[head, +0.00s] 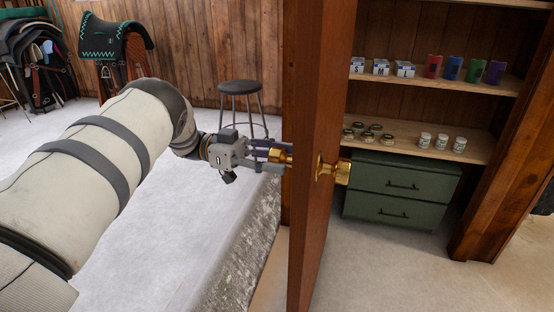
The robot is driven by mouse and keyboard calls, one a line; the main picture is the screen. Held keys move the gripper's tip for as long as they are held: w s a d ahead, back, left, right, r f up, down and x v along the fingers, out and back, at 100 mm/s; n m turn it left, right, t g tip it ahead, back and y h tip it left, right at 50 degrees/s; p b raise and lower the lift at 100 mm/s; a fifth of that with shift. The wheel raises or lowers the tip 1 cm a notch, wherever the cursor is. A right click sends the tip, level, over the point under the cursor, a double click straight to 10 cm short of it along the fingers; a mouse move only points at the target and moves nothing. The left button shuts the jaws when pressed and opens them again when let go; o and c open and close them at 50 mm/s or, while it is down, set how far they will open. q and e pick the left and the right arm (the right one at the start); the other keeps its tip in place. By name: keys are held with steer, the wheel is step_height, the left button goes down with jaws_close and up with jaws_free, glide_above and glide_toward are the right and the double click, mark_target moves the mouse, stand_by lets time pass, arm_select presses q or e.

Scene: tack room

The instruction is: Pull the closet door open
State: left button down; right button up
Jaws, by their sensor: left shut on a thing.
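The wooden closet door (320,95) shows nearly edge-on in the middle of the head view and stands open, with the closet's inside visible to its right. A brass knob (342,171) sticks out from the door's right face. Another brass knob (280,155) is on the left face, partly hidden by my fingers. My left gripper (272,156) reaches in from the left and is shut on this left-face knob. My right gripper is not in view.
A green drawer cabinet (401,189) stands below. A stool (240,89) and a saddle on a stand (116,42) are behind my left arm. Pale floor lies right of the door.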

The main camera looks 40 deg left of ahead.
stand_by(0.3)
arm_select(q)
steer(key=c, duration=0.9)
jaws_free()
steer(key=v, duration=0.7)
steer(key=shift+s+a, duration=0.1)
steer(key=shift+a, duration=0.2)
